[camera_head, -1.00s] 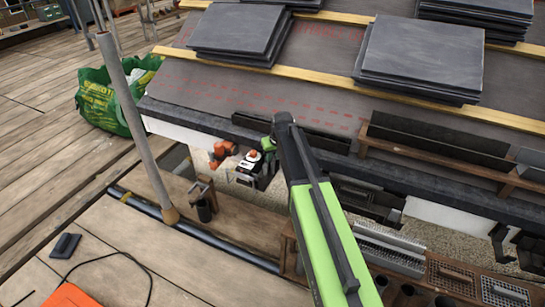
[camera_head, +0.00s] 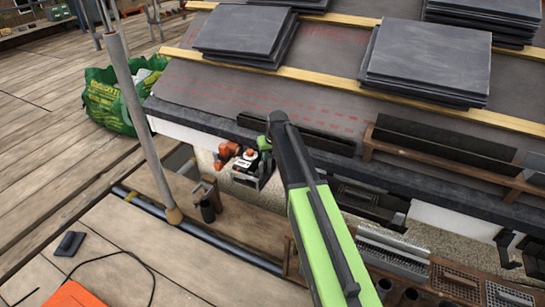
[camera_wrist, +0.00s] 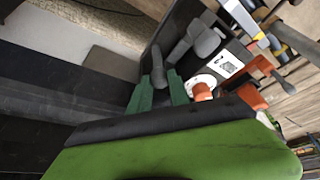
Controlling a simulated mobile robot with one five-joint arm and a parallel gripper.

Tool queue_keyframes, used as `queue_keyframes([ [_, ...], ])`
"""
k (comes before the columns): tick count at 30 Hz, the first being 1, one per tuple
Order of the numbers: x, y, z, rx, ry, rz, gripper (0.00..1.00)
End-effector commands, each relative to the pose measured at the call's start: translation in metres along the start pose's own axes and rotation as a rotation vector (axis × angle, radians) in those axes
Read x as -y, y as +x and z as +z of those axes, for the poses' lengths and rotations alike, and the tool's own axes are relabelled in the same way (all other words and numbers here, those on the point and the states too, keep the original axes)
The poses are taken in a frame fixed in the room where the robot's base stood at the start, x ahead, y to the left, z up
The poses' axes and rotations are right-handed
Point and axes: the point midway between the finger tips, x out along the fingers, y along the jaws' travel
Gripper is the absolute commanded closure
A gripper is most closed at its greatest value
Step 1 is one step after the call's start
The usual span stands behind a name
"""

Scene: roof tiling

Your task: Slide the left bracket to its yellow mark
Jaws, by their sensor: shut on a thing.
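My gripper (camera_wrist: 160,93) shows in the wrist view as two green fingers. They are shut on a dark grey rounded piece (camera_wrist: 158,68), which looks like part of the left bracket; the rest of it is hard to make out. In the head view my arm hides most of the gripper; a bit of green shows at the eave. Beside it is a black and white body with orange parts (camera_head: 247,166), whose white label (camera_wrist: 228,65) shows in the wrist view. A small yellow band (camera_head: 131,197) is on the dark pipe at lower left; I cannot tell whether it is the bracket's mark.
Slate stacks (camera_head: 425,62) lie on the roof above the eave. A pole (camera_head: 140,125) and a green bag (camera_head: 112,103) stand at left. A wooden rack with dark strips (camera_head: 440,147) is at right. Trays (camera_head: 395,258) are below it.

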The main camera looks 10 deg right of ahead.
Motion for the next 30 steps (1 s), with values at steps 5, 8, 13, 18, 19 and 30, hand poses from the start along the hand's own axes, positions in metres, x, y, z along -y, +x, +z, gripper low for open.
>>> queue_keyframes([
  [5, -0.001, 0.0, 0.0, 0.0, 0.0, 0.0, 0.69],
  [8, -0.001, 0.0, 0.001, 0.0, 0.0, 0.0, 0.69],
  [13, -0.001, -0.001, 0.001, 0.0, 0.001, 0.0, 0.69],
  [18, -0.001, -0.011, 0.0, 0.0, 0.001, 0.0, 0.69],
  [19, -0.001, -0.015, -0.001, 0.0, 0.001, 0.0, 0.69],
  [30, -0.001, -0.098, -0.003, 0.0, 0.0, 0.0, 0.69],
])
